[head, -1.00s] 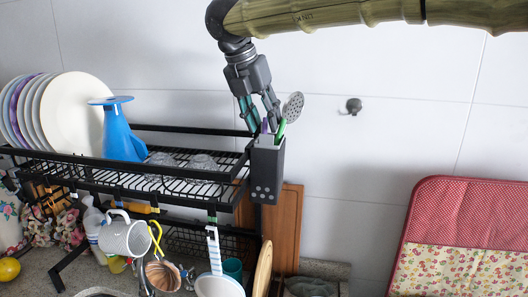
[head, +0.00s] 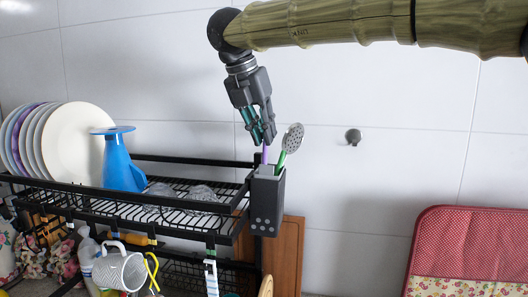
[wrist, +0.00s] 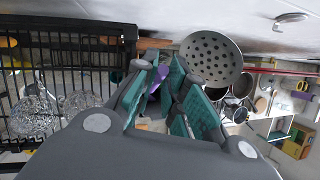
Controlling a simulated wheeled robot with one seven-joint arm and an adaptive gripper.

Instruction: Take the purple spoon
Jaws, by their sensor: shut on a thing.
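The purple spoon (head: 264,154) stands in the dark utensil holder (head: 267,200) at the right end of the rack; only a short purple part shows above the rim. My gripper (head: 262,140) is just above the holder, pointing down, shut on the top of the purple spoon. In the wrist view the purple piece (wrist: 156,83) lies between the teal finger pads (wrist: 170,95). The spoon's lower part is hidden in the holder.
A slotted spoon with a green handle (head: 291,139) stands in the same holder, close right of my fingers. The black rack (head: 150,205) holds plates (head: 75,143), a blue funnel-shaped thing (head: 122,165) and glasses. The wall above is clear except for a small knob (head: 353,136).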

